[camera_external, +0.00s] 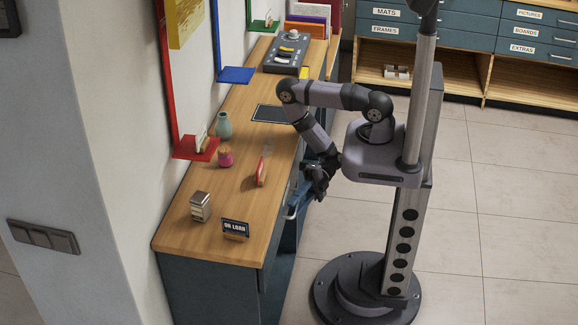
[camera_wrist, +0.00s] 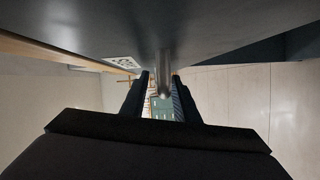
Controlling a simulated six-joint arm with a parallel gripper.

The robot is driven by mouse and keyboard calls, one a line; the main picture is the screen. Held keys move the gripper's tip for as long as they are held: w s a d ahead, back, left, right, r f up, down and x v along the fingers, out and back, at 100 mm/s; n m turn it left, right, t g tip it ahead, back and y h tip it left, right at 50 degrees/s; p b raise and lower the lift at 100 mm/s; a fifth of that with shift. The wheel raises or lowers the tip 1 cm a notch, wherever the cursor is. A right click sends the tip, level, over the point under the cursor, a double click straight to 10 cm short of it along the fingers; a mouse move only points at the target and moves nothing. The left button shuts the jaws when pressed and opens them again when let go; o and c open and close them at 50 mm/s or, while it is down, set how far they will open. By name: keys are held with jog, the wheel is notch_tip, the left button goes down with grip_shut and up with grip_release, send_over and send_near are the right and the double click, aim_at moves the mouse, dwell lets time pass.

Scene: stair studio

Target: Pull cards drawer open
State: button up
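The blue-grey drawer front (camera_wrist: 90,25) fills the top of the wrist view. A small white label (camera_wrist: 125,62) is on it, too slanted to read, so I cannot tell if it says cards. A round metal handle (camera_wrist: 163,75) stands out from this front. My gripper (camera_wrist: 161,82) is open, with one finger on each side of the handle and gaps showing beside it. In the external view, my gripper (camera_external: 318,181) is at the counter's front side, just below the top edge. The drawer front there is mostly hidden by my arm and the viewing angle.
The wooden counter (camera_external: 222,190) holds an "ON LOAN" sign (camera_external: 235,228), a metal box (camera_external: 200,206), a red card stand (camera_external: 261,171), a pink jar (camera_external: 225,157) and a green vase (camera_external: 223,125). Another handle (camera_external: 291,212) shows nearer the front. Tiled floor (camera_external: 460,235) is clear to the right.

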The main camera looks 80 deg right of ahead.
grip_shut()
jog(key=s, duration=0.4)
jog(key=shift+s, duration=0.1)
grip_release()
